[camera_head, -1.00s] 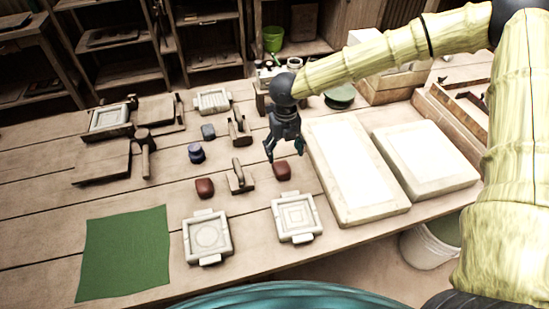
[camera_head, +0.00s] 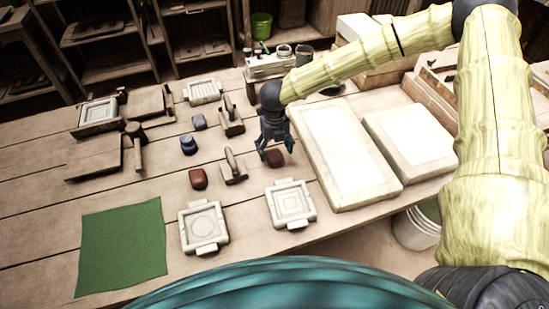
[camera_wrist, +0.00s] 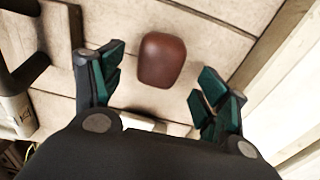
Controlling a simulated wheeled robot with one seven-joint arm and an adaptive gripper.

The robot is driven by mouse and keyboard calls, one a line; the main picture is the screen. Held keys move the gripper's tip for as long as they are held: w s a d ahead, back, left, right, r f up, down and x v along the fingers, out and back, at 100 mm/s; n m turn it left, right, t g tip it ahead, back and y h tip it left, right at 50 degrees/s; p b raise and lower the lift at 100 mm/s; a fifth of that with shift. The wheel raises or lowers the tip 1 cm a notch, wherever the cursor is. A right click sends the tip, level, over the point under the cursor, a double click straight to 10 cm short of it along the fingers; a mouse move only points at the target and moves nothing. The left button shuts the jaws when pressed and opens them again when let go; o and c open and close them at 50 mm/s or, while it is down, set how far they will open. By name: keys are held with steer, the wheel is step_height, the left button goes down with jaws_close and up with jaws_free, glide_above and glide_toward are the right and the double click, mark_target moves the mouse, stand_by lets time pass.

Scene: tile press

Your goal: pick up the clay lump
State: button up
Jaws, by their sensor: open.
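A reddish-brown clay lump (camera_head: 275,158) lies on the table, left of the large pale slab. It also shows in the wrist view (camera_wrist: 162,60), ahead of the fingertips and roughly between them. My gripper (camera_head: 276,152) is open and empty, and its fingers point down over this lump. In the wrist view my gripper (camera_wrist: 160,85) has its two fingers spread apart, with the lump not touched by either. A second reddish-brown lump (camera_head: 198,179) lies farther left on the table.
A pale slab (camera_head: 340,150) stands close right of the lump. A wooden-handled tool (camera_head: 234,168) stands close left. A green cloth (camera_head: 122,245) lies front left.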

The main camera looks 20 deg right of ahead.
mark_target(274, 158)
steer(key=shift+w+f+p, duration=0.1)
steer(key=shift+f+p, duration=0.25)
steer(key=shift+f, duration=1.55)
steer(key=shift+w, duration=0.1)
steer(key=c, duration=1.3)
steer(key=shift+o, duration=0.2)
